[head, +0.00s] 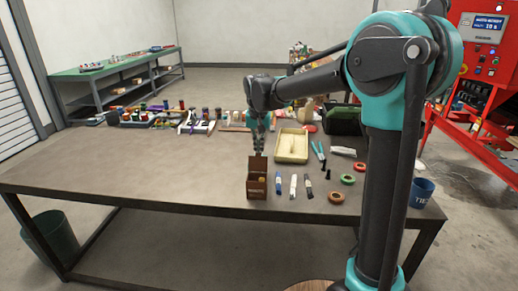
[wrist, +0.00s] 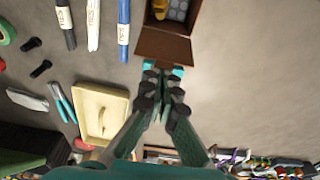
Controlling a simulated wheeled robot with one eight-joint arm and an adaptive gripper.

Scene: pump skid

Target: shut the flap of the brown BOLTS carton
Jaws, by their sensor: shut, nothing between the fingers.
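The brown BOLTS carton (head: 257,187) stands near the front edge of the table, with its flap (head: 257,165) standing up on the far side. In the wrist view the carton is at the top, its open inside (wrist: 176,8) showing a yellow thing and a grey gridded thing. The flap (wrist: 164,46) extends from it toward my gripper (wrist: 163,68). My gripper is shut and empty, with its fingertips at the flap's outer edge. Whether they touch it I cannot tell. In the head view my gripper (head: 258,150) is just behind and above the flap.
A cream tray (head: 278,158) lies right of my gripper. Pliers (head: 318,152), tape rings (head: 336,197) and a blue cup (head: 422,191) are farther right. Left of the carton the table is clear.

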